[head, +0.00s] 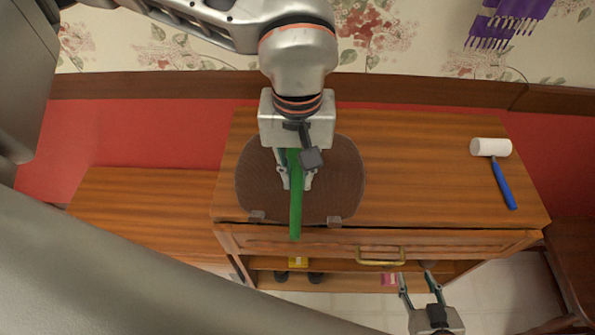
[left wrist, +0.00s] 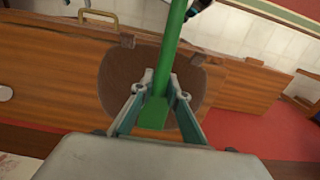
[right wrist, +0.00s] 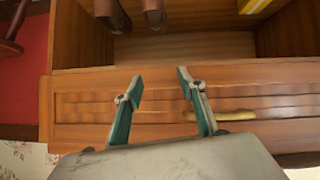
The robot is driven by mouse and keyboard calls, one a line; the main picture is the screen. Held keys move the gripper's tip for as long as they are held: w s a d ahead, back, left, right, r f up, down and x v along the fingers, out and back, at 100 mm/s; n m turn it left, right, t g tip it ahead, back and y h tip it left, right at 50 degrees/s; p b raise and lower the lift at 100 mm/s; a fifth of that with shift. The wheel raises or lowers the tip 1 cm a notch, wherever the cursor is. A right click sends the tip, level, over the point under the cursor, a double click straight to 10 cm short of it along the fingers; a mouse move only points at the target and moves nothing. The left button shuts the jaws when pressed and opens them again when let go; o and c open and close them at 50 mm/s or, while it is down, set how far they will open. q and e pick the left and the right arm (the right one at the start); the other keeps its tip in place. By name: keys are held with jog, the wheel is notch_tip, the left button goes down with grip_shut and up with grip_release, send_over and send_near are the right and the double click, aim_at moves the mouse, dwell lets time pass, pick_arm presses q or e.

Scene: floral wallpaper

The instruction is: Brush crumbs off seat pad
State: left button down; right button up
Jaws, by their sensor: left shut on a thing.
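The brown rounded seat pad (head: 343,180) lies on the wooden cabinet top, with two small tabs at its front edge. It also shows in the left wrist view (left wrist: 115,85). No crumbs can be made out on it. My left gripper (head: 296,182) is over the pad, shut on a long green bar-like tool (head: 295,215). The tool reaches past the pad's front edge; no bristles are visible. In the left wrist view, the green tool (left wrist: 168,60) runs between the fingers. My right gripper (head: 418,282) is open and empty, in front of the cabinet; it also shows in the right wrist view (right wrist: 160,78).
A mallet with a white head (head: 491,147) and blue handle lies on the right of the cabinet top (head: 430,180). A drawer with a brass handle (head: 380,256) and a shelf with small items are below. A lower wooden surface (head: 140,210) is at left.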

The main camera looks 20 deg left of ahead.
pick_arm(q)
jog(key=shift+f+b, duration=0.5)
jog(key=shift+f, duration=0.15)
jog(key=shift+f+b, duration=0.7)
jog(key=shift+f, duration=0.25)
jog(key=shift+f+b, duration=0.6)
jog(key=shift+f, duration=0.3)
jog(key=shift+f+b, duration=0.45)
jog(key=shift+f, duration=0.2)
pick_arm(e)
jog(key=f, duration=0.4)
jog(key=shift+s+d+f, duration=0.2)
jog(key=shift+d+f, duration=0.15)
jog(key=shift+f, duration=0.05)
jog(key=shift+s+a+f, duration=0.15)
jog(key=shift+s+a, duration=0.05)
jog(key=shift+s, duration=0.15)
pick_arm(q)
jog(key=shift+f, duration=0.3)
pick_arm(e)
jog(key=shift+s+f+g, duration=0.3)
jog(key=shift+s+f, duration=0.05)
jog(key=shift+f, duration=0.15)
pick_arm(q)
jog(key=shift+f, duration=0.15)
pick_arm(e)
jog(key=shift+f, duration=0.1)
